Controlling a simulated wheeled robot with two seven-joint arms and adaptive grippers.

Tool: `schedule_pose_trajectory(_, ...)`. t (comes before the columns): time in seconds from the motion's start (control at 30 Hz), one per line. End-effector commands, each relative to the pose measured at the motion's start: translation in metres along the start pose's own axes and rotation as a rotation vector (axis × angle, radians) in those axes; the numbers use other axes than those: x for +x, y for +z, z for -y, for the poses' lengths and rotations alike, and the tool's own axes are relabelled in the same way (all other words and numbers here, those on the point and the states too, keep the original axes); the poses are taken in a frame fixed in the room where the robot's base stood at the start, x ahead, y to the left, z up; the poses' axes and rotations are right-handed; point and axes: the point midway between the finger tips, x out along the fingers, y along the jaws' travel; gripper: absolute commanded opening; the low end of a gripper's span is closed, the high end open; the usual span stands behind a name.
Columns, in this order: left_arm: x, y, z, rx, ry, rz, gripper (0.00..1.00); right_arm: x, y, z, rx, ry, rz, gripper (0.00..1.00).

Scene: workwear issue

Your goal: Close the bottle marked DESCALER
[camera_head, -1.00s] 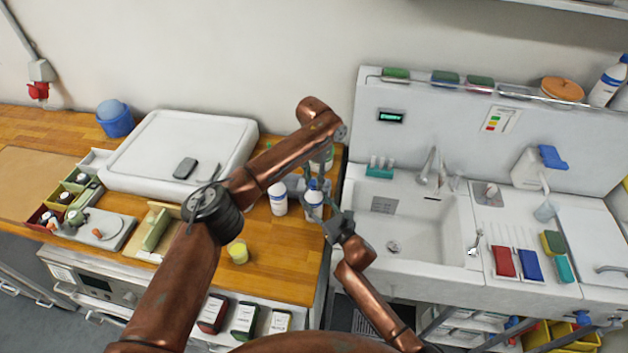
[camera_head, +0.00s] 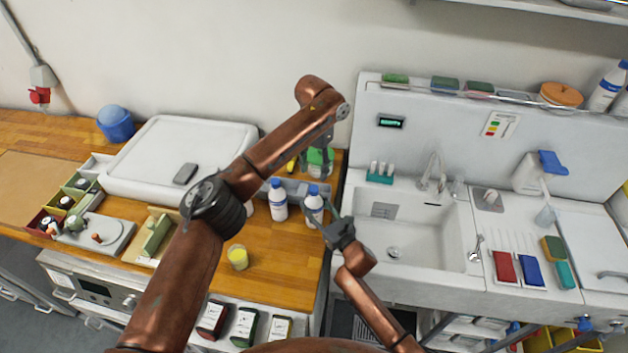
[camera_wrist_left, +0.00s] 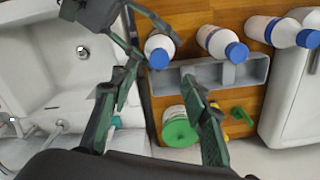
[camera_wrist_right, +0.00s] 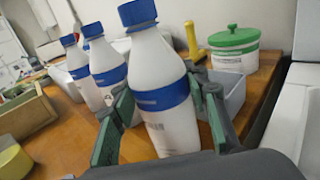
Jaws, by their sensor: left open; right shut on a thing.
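A white bottle with a blue cap and blue band (camera_head: 313,206) stands near the right edge of the wooden counter. It fills the middle of the right wrist view (camera_wrist_right: 165,112), cap on top; its lettering is too blurred to read. My right gripper (camera_head: 326,222) is shut around its body from the right; its fingers flank the bottle in the right wrist view. My left gripper (camera_head: 320,160) is open and empty above and behind the bottle. In the left wrist view its spread fingers (camera_wrist_left: 160,85) are apart from the blue cap (camera_wrist_left: 159,59).
Similar capped bottles stand to the left, the nearest close by (camera_head: 277,200). A grey divided tray (camera_wrist_left: 235,72) and a green-lidded tub (camera_wrist_right: 234,50) are behind. A yellow cup (camera_head: 238,257) stands in front. The sink (camera_head: 420,235) is right of the counter.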

Motion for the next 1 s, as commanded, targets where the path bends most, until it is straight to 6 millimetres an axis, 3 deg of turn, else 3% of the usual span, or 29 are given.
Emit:
schedule_pose_trajectory(0.1, -0.022, -0.001, -0.001, -0.001, 0.000, -0.001, 0.42, 0.000, 0.000, 0.000, 0.000, 0.000, 0.000, 0.00)
schedule_pose_trajectory(0.23, -0.036, 0.000, 0.000, -0.001, 0.000, 0.000, 0.42, 0.000, 0.000, 0.000, 0.000, 0.000, 0.000, 0.00)
schedule_pose_trajectory(0.63, -0.042, 0.000, 0.000, 0.000, 0.000, 0.001, 0.42, 0.000, 0.000, 0.000, 0.000, 0.000, 0.000, 0.00)
schedule_pose_trajectory(0.67, -0.042, 0.000, 0.000, 0.000, 0.000, 0.001, 0.42, 0.000, 0.000, 0.000, 0.000, 0.000, 0.000, 0.44)
schedule_pose_trajectory(0.93, -0.042, 0.000, 0.000, 0.000, 0.000, 0.000, 0.42, 0.000, 0.000, 0.000, 0.000, 0.000, 0.000, 0.62)
schedule_pose_trajectory(1.0, -0.042, 0.000, 0.000, 0.000, 0.000, 0.000, 0.42, 0.000, 0.000, 0.000, 0.000, 0.000, 0.000, 0.62)
